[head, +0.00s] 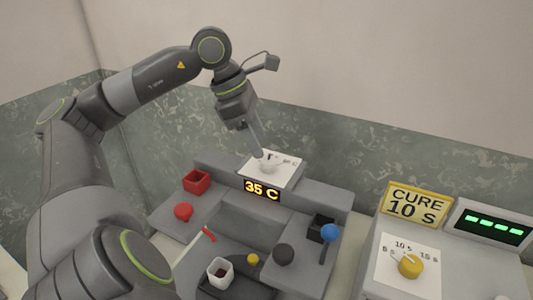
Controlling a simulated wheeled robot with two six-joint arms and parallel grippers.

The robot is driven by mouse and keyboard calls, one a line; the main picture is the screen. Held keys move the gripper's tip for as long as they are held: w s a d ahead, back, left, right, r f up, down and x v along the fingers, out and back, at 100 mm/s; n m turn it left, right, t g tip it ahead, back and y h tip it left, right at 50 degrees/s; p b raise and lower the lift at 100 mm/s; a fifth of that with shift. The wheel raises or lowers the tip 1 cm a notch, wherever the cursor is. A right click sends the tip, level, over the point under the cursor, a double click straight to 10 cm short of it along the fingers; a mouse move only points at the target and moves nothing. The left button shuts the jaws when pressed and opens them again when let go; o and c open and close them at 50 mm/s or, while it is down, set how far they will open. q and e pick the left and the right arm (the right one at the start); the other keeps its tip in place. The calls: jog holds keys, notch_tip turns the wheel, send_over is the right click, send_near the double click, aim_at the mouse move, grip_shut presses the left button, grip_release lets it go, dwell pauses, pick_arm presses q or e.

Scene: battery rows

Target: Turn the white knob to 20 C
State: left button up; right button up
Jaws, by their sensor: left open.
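The white knob (268,168) sits on a white dial plate (287,171) on top of the grey machine. My left gripper (259,154) points down from above with its fingertips at the knob. It is open, and its fingers partly hide the knob and the dial marks. I cannot tell whether the fingers touch the knob. The display (262,190) below the plate reads 35 C. My right gripper is not in view.
Around the machine are a red box (196,181), a red knob (183,212), a white cup (220,273), a black ball (283,254) and a blue ball (330,232). A yellow knob (410,265) and a CURE 10 S sign (416,204) stand at right.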

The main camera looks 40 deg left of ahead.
aim_at(267, 159)
pick_arm(q)
jog(key=x, duration=0.3)
jog(key=shift+f+p, duration=0.2)
jog(key=shift+p, duration=0.1)
jog(key=shift+x, duration=1)
jog(key=c, duration=1)
jog(key=shift+o, duration=0.2)
